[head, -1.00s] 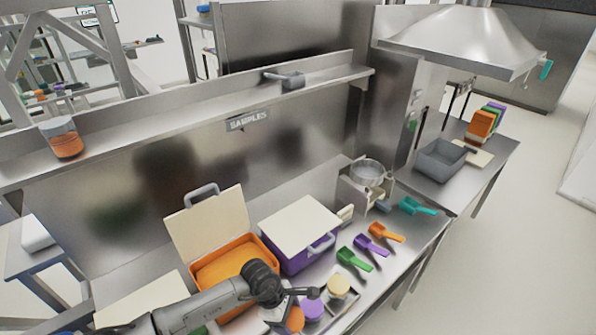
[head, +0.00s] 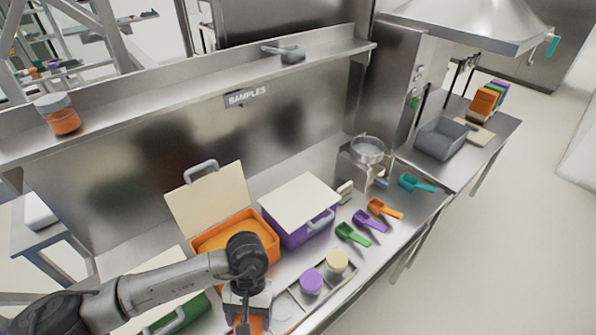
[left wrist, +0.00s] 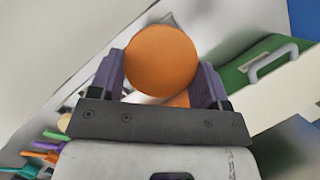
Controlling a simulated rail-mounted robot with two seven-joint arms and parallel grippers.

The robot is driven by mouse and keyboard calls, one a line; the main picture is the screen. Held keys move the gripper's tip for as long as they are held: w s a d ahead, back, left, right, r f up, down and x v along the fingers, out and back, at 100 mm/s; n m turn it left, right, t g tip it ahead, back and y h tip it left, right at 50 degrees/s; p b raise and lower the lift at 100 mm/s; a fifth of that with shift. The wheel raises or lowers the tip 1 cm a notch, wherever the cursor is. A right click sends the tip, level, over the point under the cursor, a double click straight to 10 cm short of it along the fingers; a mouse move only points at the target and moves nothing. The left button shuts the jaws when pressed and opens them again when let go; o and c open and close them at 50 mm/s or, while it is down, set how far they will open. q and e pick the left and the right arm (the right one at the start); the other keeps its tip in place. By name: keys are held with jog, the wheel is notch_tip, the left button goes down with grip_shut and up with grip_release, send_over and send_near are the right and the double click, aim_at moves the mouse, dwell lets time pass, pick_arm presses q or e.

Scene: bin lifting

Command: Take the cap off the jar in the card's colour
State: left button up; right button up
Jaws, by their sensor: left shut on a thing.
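My left gripper (head: 246,312) is shut on an orange round cap, seen in the left wrist view (left wrist: 160,60) between the two purple-grey fingers. In the head view only orange edges (head: 262,324) show beneath the gripper, so I cannot tell whether a jar is under the cap. A purple-capped jar (head: 311,281) and a pale-yellow-capped jar (head: 337,262) stand in the tray to its right. A clear jar with orange contents (head: 64,120) stands on the upper shelf. I make out no card. My right gripper is out of view.
An orange bin (head: 205,243) stands open, lid raised. A purple bin (head: 290,236) has its cream lid down. A green bin (head: 195,312) lies partly behind my arm. Green (head: 352,235), purple (head: 370,221), orange (head: 385,208) and teal scoops (head: 416,184) lie to the right.

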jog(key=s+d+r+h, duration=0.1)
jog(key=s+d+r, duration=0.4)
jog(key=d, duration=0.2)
pick_arm(q)
jog(key=w+a+r+n, duration=0.1)
jog(key=w+a+r, duration=0.2)
jog(key=a+r, duration=0.35)
jog(key=w+a+r, duration=0.2)
jog(key=a+r, duration=0.1)
jog(key=r, duration=0.6)
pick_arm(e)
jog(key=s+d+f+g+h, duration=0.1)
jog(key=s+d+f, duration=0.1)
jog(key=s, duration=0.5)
pick_arm(q)
jog(key=s+r+p, duration=0.4)
jog(key=r+p, duration=0.3)
jog(key=p, duration=0.3)
jog(key=s+r+p, duration=0.5)
jog(key=r+p, duration=0.3)
jog(key=p, duration=0.1)
jog(key=shift+r+p, duration=0.15)
jog(key=shift+p, duration=0.25)
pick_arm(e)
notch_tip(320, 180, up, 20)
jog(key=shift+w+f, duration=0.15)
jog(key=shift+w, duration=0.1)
